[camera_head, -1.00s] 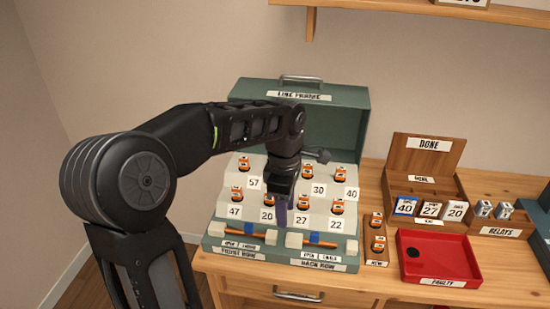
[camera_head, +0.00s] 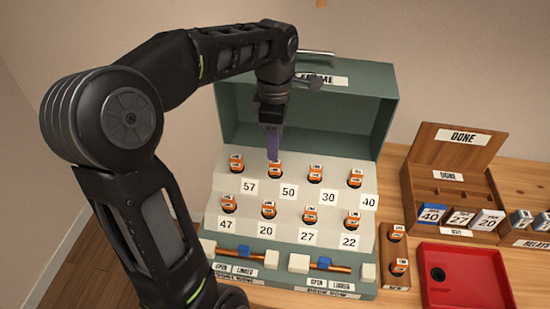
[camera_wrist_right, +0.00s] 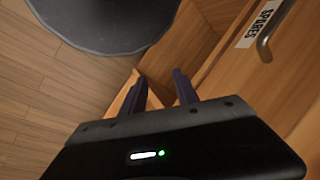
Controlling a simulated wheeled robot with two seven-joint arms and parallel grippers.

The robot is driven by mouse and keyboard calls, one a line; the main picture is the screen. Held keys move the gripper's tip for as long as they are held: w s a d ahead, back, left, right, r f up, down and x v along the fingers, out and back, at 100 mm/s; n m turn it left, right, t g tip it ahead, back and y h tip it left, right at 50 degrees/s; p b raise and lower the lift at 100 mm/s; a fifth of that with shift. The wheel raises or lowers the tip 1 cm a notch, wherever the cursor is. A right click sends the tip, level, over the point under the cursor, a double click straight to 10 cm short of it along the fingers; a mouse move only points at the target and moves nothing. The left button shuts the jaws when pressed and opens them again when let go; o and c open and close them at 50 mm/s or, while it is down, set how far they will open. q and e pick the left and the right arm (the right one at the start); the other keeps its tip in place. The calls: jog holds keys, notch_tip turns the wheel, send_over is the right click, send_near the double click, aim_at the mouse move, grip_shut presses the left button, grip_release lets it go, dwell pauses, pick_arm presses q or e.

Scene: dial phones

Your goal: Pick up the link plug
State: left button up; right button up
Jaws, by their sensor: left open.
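Several orange plugs with small white tops stand in two rows on the pale steps of a green line frame (camera_head: 360,108). Their top lettering is too small to read, so I cannot tell which is the link plug. My left gripper (camera_head: 273,157) is open and points down at the back-row plug (camera_head: 275,170) above the number 50. Its fingertips are at or just above that plug's top; I cannot tell whether they touch. My right gripper (camera_wrist_right: 160,76) shows only in the right wrist view, open and empty, its dark fingers apart.
More orange plugs stand in a small wooden holder (camera_head: 384,270). A red tray (camera_head: 490,280) and a wooden DONE box (camera_head: 480,145) are at the right. Sliders with blue blocks (camera_head: 324,263) run along the frame's front. A SPARES drawer (camera_wrist_right: 222,62) is near my right gripper.

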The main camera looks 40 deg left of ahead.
aim_at(275, 164)
pick_arm(q)
jog(key=shift+s, duration=0.1)
jog(key=shift+f, duration=1.25)
jog(key=shift+f+p, duration=0.4)
jog(key=shift+f, duration=0.15)
notch_tip(275, 164, down, 4)
jog(key=shift+f+p, duration=0.1)
jog(key=shift+p, duration=0.35)
grip_shut()
